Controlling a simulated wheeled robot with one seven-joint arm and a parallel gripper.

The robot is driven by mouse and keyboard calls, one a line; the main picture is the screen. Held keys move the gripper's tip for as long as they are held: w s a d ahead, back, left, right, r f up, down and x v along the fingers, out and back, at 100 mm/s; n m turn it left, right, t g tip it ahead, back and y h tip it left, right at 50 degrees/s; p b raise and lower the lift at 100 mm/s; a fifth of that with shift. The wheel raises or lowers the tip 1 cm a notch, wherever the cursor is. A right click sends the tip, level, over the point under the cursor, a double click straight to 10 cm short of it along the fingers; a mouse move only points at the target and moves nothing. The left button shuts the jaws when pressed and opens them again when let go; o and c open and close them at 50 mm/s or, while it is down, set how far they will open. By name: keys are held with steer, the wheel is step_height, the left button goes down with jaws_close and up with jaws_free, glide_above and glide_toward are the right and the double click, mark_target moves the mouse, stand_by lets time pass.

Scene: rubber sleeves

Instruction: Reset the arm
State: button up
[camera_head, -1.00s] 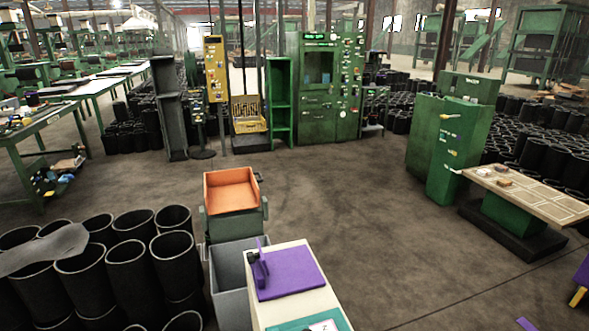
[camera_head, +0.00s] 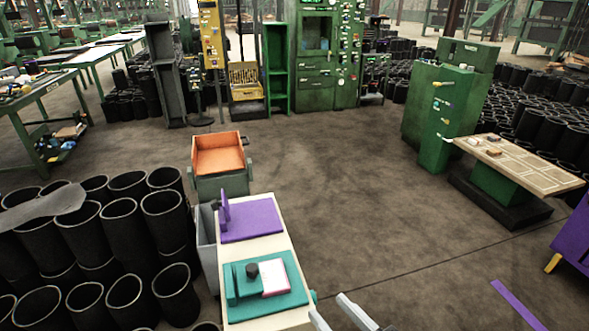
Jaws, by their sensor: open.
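My gripper (camera_head: 338,316) shows at the bottom edge of the head view, just right of the cream-topped stand (camera_head: 272,224). Two pale grey fingers stand apart with only bare floor visible between them, so it is open and empty. The rest of my arm is out of the frame. On the stand, a teal fixture (camera_head: 298,298) holds a small black cylinder (camera_head: 252,270) and a white, pink-edged block (camera_head: 275,277). A purple fixture (camera_head: 252,219) with an upright plate lies behind it. The gripper appears apart from both fixtures.
An orange tray (camera_head: 218,160) on a green cart stands beyond the stand. Many black rubber sleeves (camera_head: 165,214) fill the left. A work table (camera_head: 525,168) and purple furniture (camera_head: 574,240) are at the right. The middle floor (camera_head: 340,185) is clear.

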steer(key=s+d+r+m+t+h, duration=0.1)
steer(key=s+d+m+t+h, duration=0.4)
steer(key=s+d, duration=0.55)
steer(key=s+d+f+g+h, duration=0.1)
steer(key=s+g, duration=0.1)
steer(key=s, duration=0.7)
steer(key=s+d+f+g+h, duration=0.1)
steer(key=s+g+h, duration=0.1)
steer(key=s, duration=0.8)
steer(key=shift+s+d+f+m, duration=0.15)
steer(key=shift+s+f+m, duration=0.05)
steer(key=shift+f+m, duration=0.1)
